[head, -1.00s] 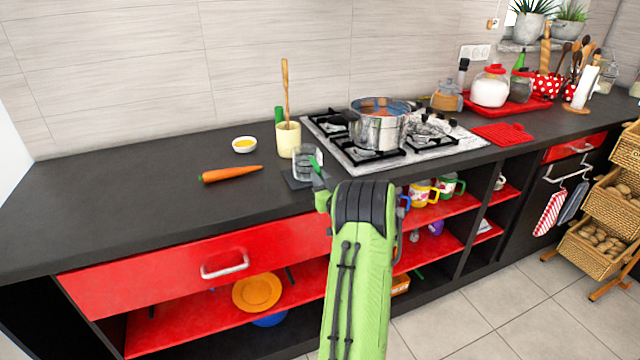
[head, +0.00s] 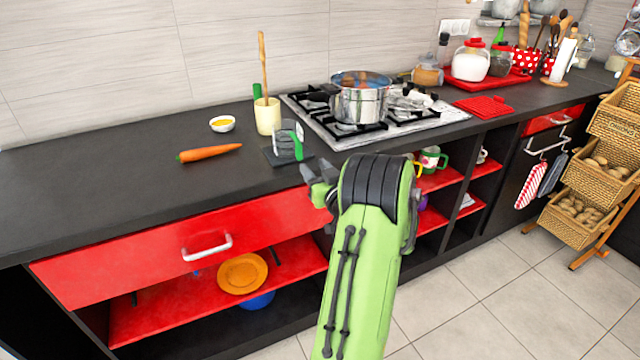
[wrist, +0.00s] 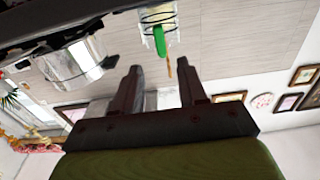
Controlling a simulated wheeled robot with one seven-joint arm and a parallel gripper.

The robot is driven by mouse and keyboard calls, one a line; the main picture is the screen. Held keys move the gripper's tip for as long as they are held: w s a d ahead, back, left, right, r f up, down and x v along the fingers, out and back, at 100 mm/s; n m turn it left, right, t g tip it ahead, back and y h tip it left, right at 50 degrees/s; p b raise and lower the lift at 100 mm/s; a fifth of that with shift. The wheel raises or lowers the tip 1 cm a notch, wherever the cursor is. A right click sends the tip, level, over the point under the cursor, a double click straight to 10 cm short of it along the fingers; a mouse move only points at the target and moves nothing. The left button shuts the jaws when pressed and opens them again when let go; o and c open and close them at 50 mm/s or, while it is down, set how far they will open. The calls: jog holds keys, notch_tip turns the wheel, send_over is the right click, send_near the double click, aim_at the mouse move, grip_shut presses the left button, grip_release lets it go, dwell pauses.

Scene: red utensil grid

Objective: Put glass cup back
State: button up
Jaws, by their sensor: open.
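The glass cup (head: 284,144) is clear with a green strip on its right side. It stands upright on a dark square coaster (head: 272,159) near the counter's front edge. My gripper (head: 317,173) is at the counter's front edge, right of and nearer than the cup, apart from it. In the wrist view, which looks upside down, my gripper (wrist: 162,85) shows two spread dark fingers with nothing held between them. The cup (wrist: 150,18) shows there at the top, beyond the fingertips, roughly in line with the gap.
A cream holder (head: 267,117) with a wooden utensil stands just behind the cup. The hob (head: 400,118) with a steel pot (head: 358,104) is to the right. The counter's left part is clear.

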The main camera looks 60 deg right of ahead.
jog(key=w+a+n+g+y, duration=0.1)
jog(key=w+a+n+y, duration=0.2)
jog(key=a, duration=0.6)
jog(key=w+a+r+n+g+y+b, duration=0.15)
jog(key=a+y, duration=0.25)
jog(key=a, duration=0.6)
jog(key=w+a+f+n+y, duration=0.15)
jog(key=a+n+y, duration=0.25)
jog(key=a, duration=0.5)
jog(key=s+a+g, duration=0.6)
jog(key=s+a, duration=0.6)
jog(key=a, duration=0.2)
jog(key=s+f+m+g+h, duration=0.1)
jog(key=s+m, duration=0.1)
jog(key=s, duration=0.6)
jog(key=shift+s+h, duration=0.3)
jog(key=shift+g, duration=0.25)
